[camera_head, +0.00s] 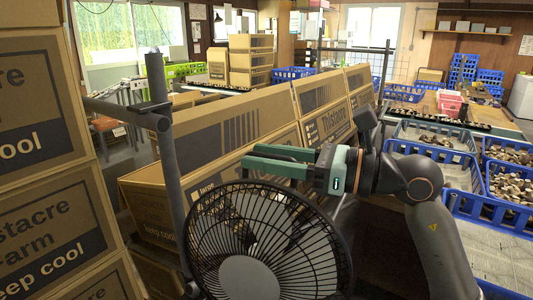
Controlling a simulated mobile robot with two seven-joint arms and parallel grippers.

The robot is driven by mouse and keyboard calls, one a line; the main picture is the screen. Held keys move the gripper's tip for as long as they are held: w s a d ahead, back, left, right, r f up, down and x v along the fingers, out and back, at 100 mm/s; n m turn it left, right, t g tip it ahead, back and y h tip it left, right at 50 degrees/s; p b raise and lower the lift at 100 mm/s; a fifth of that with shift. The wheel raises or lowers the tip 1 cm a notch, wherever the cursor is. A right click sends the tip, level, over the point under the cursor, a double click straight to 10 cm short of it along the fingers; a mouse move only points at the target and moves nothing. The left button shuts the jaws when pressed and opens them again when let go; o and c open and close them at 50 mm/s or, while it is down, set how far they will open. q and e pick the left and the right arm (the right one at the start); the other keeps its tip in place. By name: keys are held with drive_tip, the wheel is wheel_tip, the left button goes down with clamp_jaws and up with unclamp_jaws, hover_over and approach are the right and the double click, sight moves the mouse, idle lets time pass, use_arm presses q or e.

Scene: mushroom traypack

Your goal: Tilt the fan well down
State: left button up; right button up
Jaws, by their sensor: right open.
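The black fan (322,262) stands in the lower middle, its round wire cage and grey hub facing me. The bottom of its cage is cut off by the picture's edge, and its stand is hidden. My right gripper (248,160) is just above the top of the cage, its green fingers pointing left. The fingers are apart with nothing seen between them. I cannot tell whether the lower finger touches the cage rim. My left gripper is not in view.
Long cardboard boxes (218,130) stand behind the fan. Stacked cartons (45,95) fill the left side, next to a grey metal post (166,165). Blue crates (483,218) with mushrooms line the right. My right arm crosses the lower right.

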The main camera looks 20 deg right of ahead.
clamp_jaws()
idle(1.4)
